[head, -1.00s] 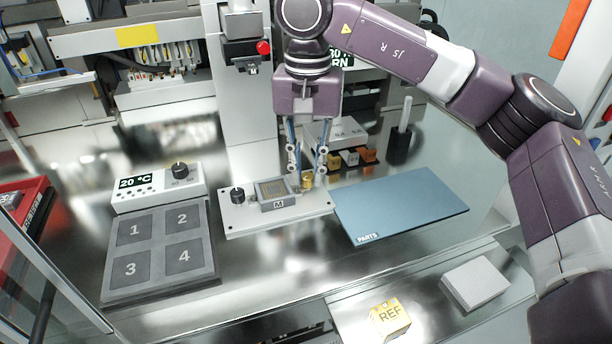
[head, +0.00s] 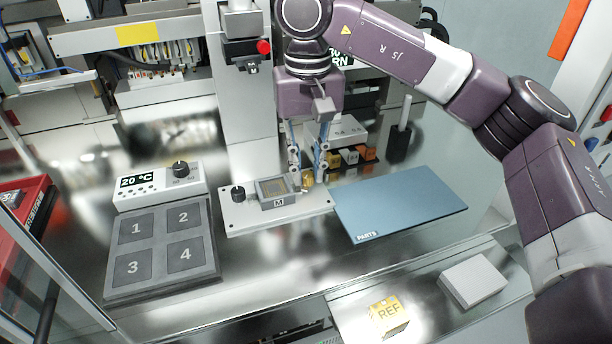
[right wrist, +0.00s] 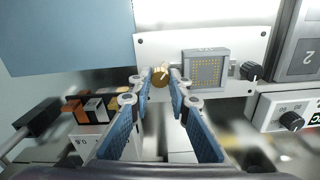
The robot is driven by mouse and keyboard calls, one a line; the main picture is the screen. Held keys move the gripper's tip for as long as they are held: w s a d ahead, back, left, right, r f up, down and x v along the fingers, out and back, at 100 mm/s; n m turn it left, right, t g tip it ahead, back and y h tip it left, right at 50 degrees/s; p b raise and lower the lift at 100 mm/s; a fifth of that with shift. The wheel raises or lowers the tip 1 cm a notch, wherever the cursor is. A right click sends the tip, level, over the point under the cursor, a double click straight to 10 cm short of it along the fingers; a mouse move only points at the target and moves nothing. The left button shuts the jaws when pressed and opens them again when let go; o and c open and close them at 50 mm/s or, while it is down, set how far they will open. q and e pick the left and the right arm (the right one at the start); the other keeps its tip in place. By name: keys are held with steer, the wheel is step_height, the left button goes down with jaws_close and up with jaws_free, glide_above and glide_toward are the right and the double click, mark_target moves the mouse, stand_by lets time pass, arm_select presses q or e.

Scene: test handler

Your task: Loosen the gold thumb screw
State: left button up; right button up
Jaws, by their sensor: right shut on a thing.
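The gold thumb screw (head: 308,178) stands at the right end of the white plate (head: 245,222), beside the grey socket marked M (head: 279,203). My right gripper (head: 307,180) points down over the plate and is shut on the screw. In the right wrist view, the screw (right wrist: 160,76) shows between the two blue fingertips (right wrist: 160,80), with part of its side hidden by them. The socket (right wrist: 206,69) with its grid of gold contacts lies right of the fingers there. My left gripper is not in view.
A blue PARTS mat (head: 400,205) lies right of the plate. A grey tray numbered 1 to 4 (head: 160,288) and a 20 °C controller (head: 160,188) stand left. Small blocks (head: 350,156) and a black holder (head: 398,148) stand behind. Bare metal lies in front.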

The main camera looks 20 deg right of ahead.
steer(key=shift+n, duration=1.4)
steer(key=shift+n, duration=1.6)
steer(key=shift+n+p, duration=0.35)
steer(key=shift+n, duration=0.45)
steer(key=o, duration=0.5)
steer(key=shift+o, duration=0.2)
steer(key=shift+r, duration=0.1)
